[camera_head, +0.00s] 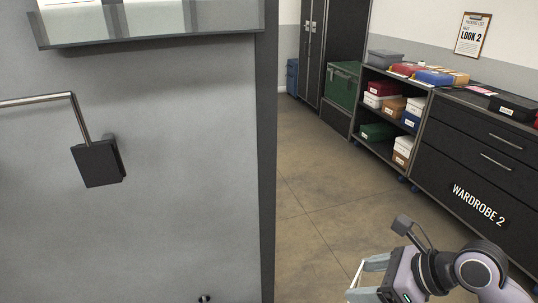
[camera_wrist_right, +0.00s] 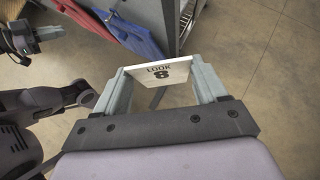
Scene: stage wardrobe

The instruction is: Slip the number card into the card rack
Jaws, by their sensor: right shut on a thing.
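The number card (camera_wrist_right: 158,71) is white and reads "LOOK 8" in the right wrist view. My right gripper (camera_wrist_right: 160,82) is shut on it, with one grey finger at each side. In the head view my right gripper (camera_head: 368,280) is low at the right, and the card (camera_head: 356,274) shows as a thin pale edge. A grey ledge (camera_head: 150,30) with white cards, cut off by the top edge, may be the card rack; its slots are hidden. The card is well apart from it. What looks like my left gripper (camera_wrist_right: 40,33) shows at upper left in the wrist view, its jaws unclear.
A large grey panel (camera_head: 190,180) with a metal rail and dark block (camera_head: 97,163) fills the left. A shelf of boxes (camera_head: 392,110) and a black drawer cabinet (camera_head: 470,165) stand at the right. Blue clothing (camera_wrist_right: 135,35) hangs near the card. Open floor (camera_head: 315,190) lies between.

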